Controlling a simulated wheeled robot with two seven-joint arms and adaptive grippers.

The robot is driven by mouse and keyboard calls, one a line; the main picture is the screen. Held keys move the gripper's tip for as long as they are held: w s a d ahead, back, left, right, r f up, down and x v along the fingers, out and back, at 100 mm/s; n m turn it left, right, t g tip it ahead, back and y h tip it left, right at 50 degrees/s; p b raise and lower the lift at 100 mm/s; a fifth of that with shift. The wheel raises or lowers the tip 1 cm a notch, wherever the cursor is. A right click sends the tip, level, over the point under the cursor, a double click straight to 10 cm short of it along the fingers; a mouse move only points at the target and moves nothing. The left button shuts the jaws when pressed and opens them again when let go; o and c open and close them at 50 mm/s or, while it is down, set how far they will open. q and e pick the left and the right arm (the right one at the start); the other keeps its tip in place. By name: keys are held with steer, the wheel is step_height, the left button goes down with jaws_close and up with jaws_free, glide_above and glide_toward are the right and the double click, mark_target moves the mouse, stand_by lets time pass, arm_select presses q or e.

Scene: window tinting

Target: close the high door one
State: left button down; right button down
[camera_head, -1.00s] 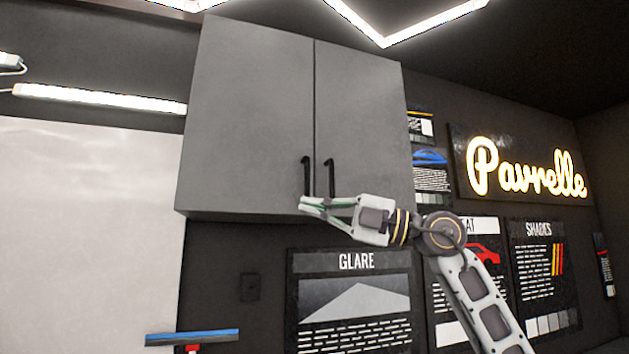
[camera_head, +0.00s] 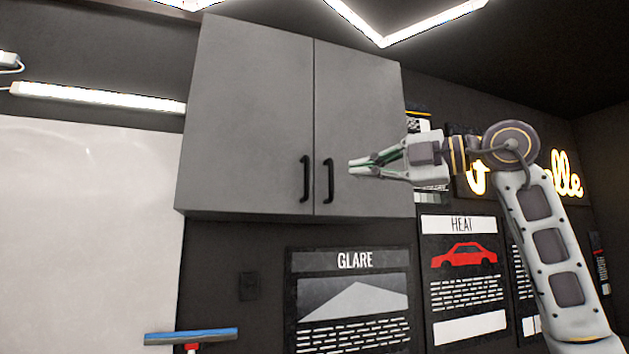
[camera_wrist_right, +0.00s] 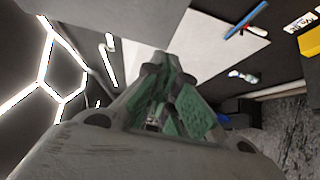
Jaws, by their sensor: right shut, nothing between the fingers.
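A grey wall cabinet hangs high in the head view, with a left door (camera_head: 250,110) and a right door (camera_head: 358,100). Both doors look flush with the cabinet front. Each has a black vertical handle near the middle seam, the left handle (camera_head: 306,179) and the right handle (camera_head: 328,181). My right gripper (camera_head: 352,168) is shut and empty. It appears in front of the right door, just right of the right handle and apart from it in the picture. The right wrist view shows its closed fingers (camera_wrist_right: 165,100). My left gripper is not in view.
Below the cabinet are a GLARE poster (camera_head: 353,300) and a HEAT poster (camera_head: 462,275). A lit sign (camera_head: 565,178) is partly behind my right arm. A white panel (camera_head: 85,230) and a blue-edged squeegee (camera_head: 192,336) are at left. The space below the cabinet is open.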

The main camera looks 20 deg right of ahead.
steer(key=shift+w+a, duration=0.1)
steer(key=w+d+p+x, duration=0.1)
steer(key=p+x, duration=0.4)
steer(key=x, duration=0.7)
steer(key=shift+w+d, duration=0.25)
steer(key=shift+w, duration=0.45)
steer(key=shift+s+d, duration=0.1)
steer(key=shift+s, duration=0.05)
